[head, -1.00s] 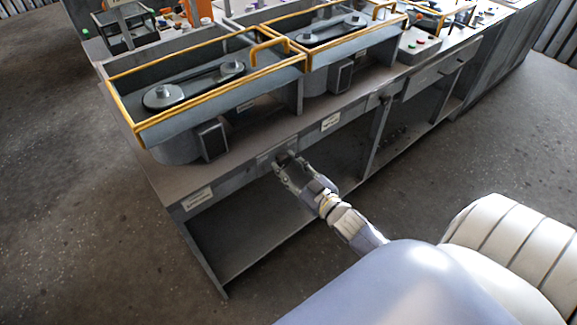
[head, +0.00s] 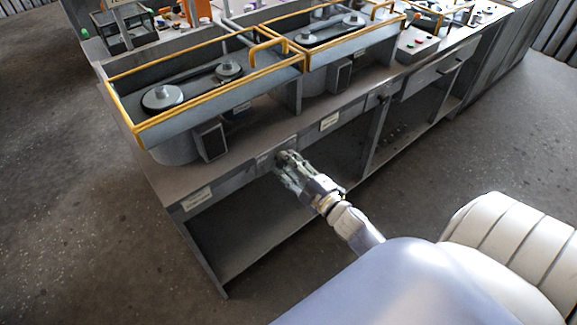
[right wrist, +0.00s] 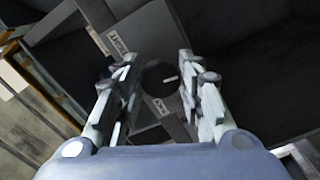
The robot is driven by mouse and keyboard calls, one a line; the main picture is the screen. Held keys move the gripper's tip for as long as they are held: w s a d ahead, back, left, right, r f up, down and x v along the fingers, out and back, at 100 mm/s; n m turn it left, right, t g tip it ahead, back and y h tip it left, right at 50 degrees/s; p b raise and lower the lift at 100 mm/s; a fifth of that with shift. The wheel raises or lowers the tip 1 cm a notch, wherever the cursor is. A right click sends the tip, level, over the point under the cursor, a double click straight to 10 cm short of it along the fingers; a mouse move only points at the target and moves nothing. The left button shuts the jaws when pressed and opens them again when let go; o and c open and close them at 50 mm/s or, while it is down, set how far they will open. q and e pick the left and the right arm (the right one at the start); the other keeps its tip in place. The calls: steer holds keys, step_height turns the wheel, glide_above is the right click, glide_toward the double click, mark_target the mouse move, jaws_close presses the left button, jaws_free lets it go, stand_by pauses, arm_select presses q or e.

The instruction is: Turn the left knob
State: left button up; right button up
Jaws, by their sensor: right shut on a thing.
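The left knob (right wrist: 158,76) is dark and round with a short white mark, on the front edge of the grey bench (head: 232,183). In the right wrist view it sits between my two fingers. My right gripper (head: 283,163) reaches the bench front in the head view and covers most of the knob. It also shows in the right wrist view (right wrist: 160,88), shut on the knob with a finger on either side. My left gripper is not in view.
Another dark knob (head: 384,98) is farther right on the bench front. Above are two grey housings with yellow rails (head: 215,110) and pulleys. White labels (head: 197,199) flank the left knob. A button box (head: 417,45) stands farther right. The shelf space below is open.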

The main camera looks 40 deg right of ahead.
steer(key=n+b, duration=0.1)
steer(key=n, duration=0.3)
steer(key=shift+n, duration=0.3)
steer(key=n+b, duration=0.1)
steer(key=n, duration=0.4)
steer(key=shift+r+b, duration=0.1)
steer(key=shift+b, duration=0.25)
steer(key=shift+n, duration=0.3)
steer(key=o, duration=1.1)
steer(key=shift+c, duration=0.2)
steer(key=shift+s, duration=0.1)
steer(key=s, duration=1.2)
steer(key=shift+d, duration=0.45)
steer(key=shift+w, duration=0.1)
